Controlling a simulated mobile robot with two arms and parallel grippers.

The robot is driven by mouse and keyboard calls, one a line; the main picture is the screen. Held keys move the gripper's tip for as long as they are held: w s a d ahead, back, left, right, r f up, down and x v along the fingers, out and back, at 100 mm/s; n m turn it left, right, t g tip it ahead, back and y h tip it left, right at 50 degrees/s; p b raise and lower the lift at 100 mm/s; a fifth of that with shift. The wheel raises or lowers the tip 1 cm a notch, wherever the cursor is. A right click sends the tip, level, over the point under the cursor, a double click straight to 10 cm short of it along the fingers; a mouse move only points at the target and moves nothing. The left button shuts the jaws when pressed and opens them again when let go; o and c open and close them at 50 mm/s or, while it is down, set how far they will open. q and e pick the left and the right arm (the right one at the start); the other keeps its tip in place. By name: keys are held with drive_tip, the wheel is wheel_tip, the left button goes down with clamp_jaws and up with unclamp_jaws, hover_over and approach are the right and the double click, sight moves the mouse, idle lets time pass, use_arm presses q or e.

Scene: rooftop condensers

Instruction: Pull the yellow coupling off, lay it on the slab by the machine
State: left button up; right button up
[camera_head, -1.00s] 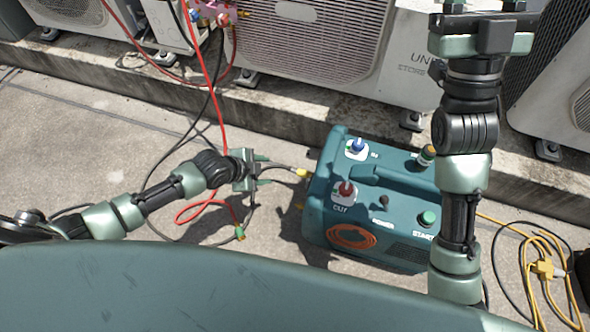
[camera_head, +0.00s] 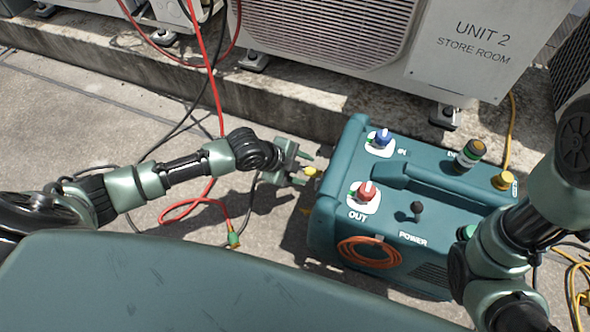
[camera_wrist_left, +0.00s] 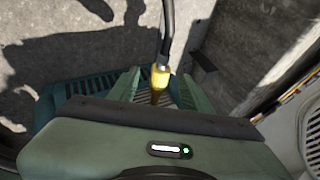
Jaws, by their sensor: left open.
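The yellow coupling (camera_head: 311,171) is at the left side of the teal machine (camera_head: 400,215). In the left wrist view the coupling (camera_wrist_left: 160,77) sits at the end of a black hose (camera_wrist_left: 168,30), with a brass-coloured part below it. My left gripper (camera_head: 305,169) is open, its fingers pointing at the machine. In the left wrist view its two fingers (camera_wrist_left: 160,88) stand on either side of the coupling, with gaps visible. Whether the coupling is fully seated is hard to tell. My right gripper is out of view.
A red hose with a green end (camera_head: 233,239) lies on the slab before the machine. A concrete kerb (camera_head: 285,100) carrying the condenser (camera_head: 470,45) runs behind. A yellow cable (camera_head: 578,285) lies at the right. Slab at the left is mostly free.

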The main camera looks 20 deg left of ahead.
use_arm(q)
drive_tip(key=shift+b+x, duration=0.35)
drive_tip(key=shift+x, duration=0.6)
drive_tip(key=shift+a, duration=0.1)
clamp_jaws()
